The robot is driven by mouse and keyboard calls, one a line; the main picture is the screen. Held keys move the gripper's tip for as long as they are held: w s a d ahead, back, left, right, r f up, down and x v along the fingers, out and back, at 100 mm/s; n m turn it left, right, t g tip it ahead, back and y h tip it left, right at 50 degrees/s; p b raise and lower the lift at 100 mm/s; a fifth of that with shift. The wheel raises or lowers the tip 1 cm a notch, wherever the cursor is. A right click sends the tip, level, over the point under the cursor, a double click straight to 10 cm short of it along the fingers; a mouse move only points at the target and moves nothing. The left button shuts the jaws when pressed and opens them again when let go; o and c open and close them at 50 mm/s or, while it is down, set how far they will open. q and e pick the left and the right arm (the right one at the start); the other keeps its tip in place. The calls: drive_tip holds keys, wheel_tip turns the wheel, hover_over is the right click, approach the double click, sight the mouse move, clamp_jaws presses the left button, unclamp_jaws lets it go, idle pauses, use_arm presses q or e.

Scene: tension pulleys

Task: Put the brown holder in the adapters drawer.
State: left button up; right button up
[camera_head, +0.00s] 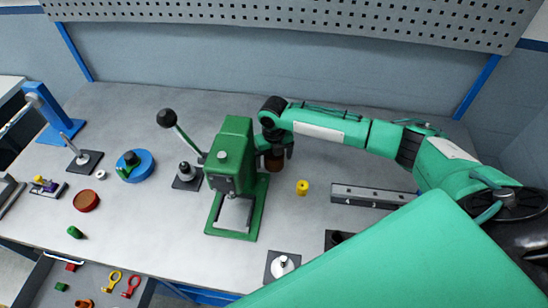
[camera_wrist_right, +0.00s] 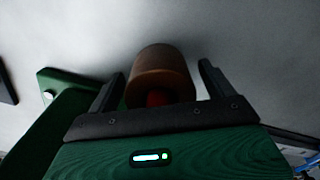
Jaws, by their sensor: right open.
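The brown holder (camera_wrist_right: 160,68) is a short round cylinder with a reddish inside. In the right wrist view it sits between the two spread fingers of my right gripper (camera_wrist_right: 158,84), with a gap visible at the right finger. In the head view the holder (camera_head: 274,163) shows partly below my right gripper (camera_head: 277,152), on the table just behind and right of the green press. An open drawer (camera_head: 40,290) at the lower left holds small red, green, yellow and orange parts; no label is legible. My left gripper is out of view.
The green press (camera_head: 232,170) stands close left of my right gripper. A yellow cylinder (camera_head: 302,187) and a grey rail (camera_head: 372,196) lie to the right. A brown-red disc (camera_head: 87,201), a blue disc (camera_head: 138,165) and a blue stand (camera_head: 50,112) are at left.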

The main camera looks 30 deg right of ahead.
drive_tip(key=c, duration=1.2)
drive_tip(key=shift+r, duration=0.1)
